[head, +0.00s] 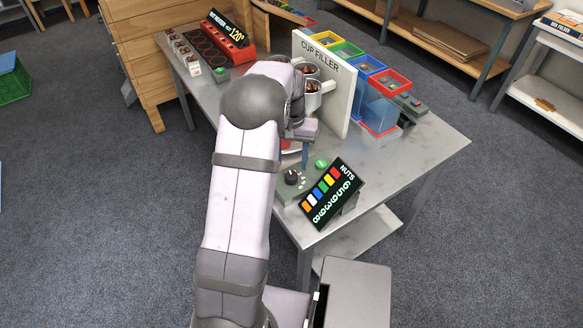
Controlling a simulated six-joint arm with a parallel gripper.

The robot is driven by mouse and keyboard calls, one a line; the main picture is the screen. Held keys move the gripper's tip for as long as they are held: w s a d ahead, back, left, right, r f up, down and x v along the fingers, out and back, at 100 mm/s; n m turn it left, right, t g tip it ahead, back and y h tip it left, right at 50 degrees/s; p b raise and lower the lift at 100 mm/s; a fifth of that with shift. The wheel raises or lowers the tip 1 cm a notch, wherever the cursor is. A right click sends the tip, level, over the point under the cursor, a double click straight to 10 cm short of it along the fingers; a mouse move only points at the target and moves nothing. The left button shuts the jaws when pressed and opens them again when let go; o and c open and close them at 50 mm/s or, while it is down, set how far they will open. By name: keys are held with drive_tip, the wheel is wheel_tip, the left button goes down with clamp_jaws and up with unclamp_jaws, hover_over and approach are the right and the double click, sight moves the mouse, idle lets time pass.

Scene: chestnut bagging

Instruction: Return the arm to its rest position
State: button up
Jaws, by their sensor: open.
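My arm reaches from the bottom of the head view up over the near end of the grey metal table (432,146). My gripper (304,150) is partly hidden behind my own wrist. It is open and points down above the table, in front of the white cup filler panel (322,85). I see nothing held in it. A red round thing lies under the wrist, mostly hidden.
A control box with a green button (321,164) and a tilted nuts sign (332,194) stand close to my gripper. Cups of chestnuts (309,70) sit at the panel. Colored bins (380,100) stand behind it. A red heater (212,46) is at back left.

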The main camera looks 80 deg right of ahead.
drive_tip(key=shift+r, duration=0.6)
drive_tip(key=shift+d, duration=0.15)
drive_tip(key=shift+y, duration=0.4)
drive_tip(key=a+f, duration=0.5)
drive_tip(key=a, duration=0.1)
drive_tip(key=shift+s+f, duration=0.1)
drive_tip(key=shift+f, duration=0.2)
drive_tip(key=a, duration=0.1)
drive_tip(key=a+f, duration=0.1)
drive_tip(key=a, duration=0.1)
drive_tip(key=w+a+r+n, duration=0.3)
drive_tip(key=w+a+n, duration=0.3)
drive_tip(key=a, duration=0.7)
drive_tip(key=w+a+r+n, duration=0.3)
drive_tip(key=w+a+n, duration=0.3)
drive_tip(key=a, duration=0.7)
drive_tip(key=w+a+r+n, duration=0.3)
drive_tip(key=w+a+n, duration=0.3)
drive_tip(key=a, duration=0.8)
drive_tip(key=shift+w+h+p, duration=0.3)
drive_tip(key=shift+w+h, duration=0.1)
drive_tip(key=shift+w, duration=0.8)
